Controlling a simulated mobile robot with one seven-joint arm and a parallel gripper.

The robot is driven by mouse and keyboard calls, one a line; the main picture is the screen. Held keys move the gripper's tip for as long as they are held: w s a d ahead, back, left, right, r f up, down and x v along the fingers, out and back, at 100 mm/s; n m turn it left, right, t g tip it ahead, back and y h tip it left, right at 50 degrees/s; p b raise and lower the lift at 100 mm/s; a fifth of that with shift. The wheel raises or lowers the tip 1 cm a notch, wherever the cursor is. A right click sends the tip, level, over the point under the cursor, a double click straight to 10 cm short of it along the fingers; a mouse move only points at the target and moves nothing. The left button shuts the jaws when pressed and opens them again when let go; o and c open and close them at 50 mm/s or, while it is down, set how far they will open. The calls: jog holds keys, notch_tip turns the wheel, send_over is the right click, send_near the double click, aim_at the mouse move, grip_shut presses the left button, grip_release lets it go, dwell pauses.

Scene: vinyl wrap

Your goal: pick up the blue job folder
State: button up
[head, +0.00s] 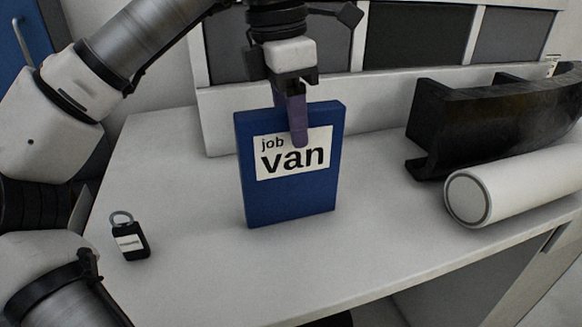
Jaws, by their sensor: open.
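The blue job folder (291,206) stands upright on the white table in the head view, with a white label reading "job van" on its front. My gripper (293,125) is above it, pointing down, at the folder's top edge. One purple finger hangs in front of the folder and overlaps the upper part of the label. The other finger is mostly hidden behind the folder. The jaws are open, around the folder's upper edge. I cannot tell whether a finger touches it.
A key fob (131,240) with a ring lies on the table (190,285) at left. A white roll (510,188) and a black curved part (480,125) lie at right. A pale ledge with dark panels (415,45) stands behind. The table in front of the folder is clear.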

aim_at(291, 168)
jog(key=shift+d+f, duration=0.15)
jog(key=shift+f, duration=1.45)
grip_shut()
